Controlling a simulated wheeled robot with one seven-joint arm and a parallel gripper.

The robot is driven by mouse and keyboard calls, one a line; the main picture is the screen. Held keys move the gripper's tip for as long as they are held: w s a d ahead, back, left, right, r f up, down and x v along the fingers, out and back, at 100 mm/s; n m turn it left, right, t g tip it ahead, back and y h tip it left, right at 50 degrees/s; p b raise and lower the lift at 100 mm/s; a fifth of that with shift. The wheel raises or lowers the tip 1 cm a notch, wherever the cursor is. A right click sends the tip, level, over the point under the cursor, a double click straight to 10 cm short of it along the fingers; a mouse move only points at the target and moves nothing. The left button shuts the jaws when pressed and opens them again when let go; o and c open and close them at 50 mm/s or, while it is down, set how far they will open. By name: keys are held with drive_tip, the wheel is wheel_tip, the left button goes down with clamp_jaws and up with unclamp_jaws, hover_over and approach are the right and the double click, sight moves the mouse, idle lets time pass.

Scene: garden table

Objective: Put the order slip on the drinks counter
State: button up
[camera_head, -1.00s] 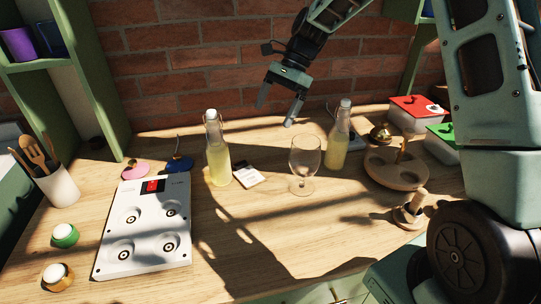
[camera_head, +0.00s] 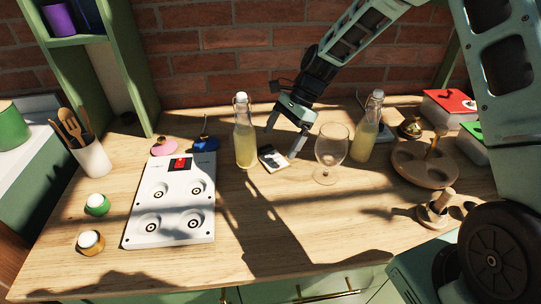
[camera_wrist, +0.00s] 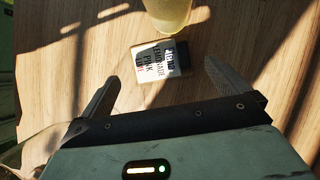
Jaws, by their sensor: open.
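The order slip (camera_head: 268,163) is a small pale card with dark print and a dark edge, lying on the wooden table just right of a bottle. It also shows in the wrist view (camera_wrist: 153,63), flat, ahead of and between my fingertips. My gripper (camera_head: 281,142) is open and empty, its fingers pointing down close above the slip. In the wrist view my gripper (camera_wrist: 160,77) has a finger on either side of the slip, apart from it. Which surface is the drinks counter I cannot tell; a white panel (camera_head: 172,205) with round wells and a red display lies left.
A lemonade bottle (camera_head: 245,140) stands close left of the slip, a wine glass (camera_head: 331,148) close right, and another bottle (camera_head: 367,130) beyond it. A round wooden holder (camera_head: 424,168) is at the right. The front middle of the table (camera_head: 280,235) is clear.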

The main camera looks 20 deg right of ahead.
sight(269, 160)
drive_tip(key=x, duration=0.4)
drive_tip(key=shift+s+a+f+p, duration=0.1)
drive_tip(key=shift+a+f+p, duration=0.1)
drive_tip(key=shift+p, duration=0.1)
drive_tip(key=shift+c, duration=0.3)
drive_tip(key=c, duration=0.8)
drive_tip(key=shift+d+r, duration=0.1)
drive_tip(key=shift+r, duration=0.05)
wheel_tip(269, 160, up, 28)
drive_tip(key=shift+f+b, duration=0.1)
drive_tip(key=shift+b, duration=0.45)
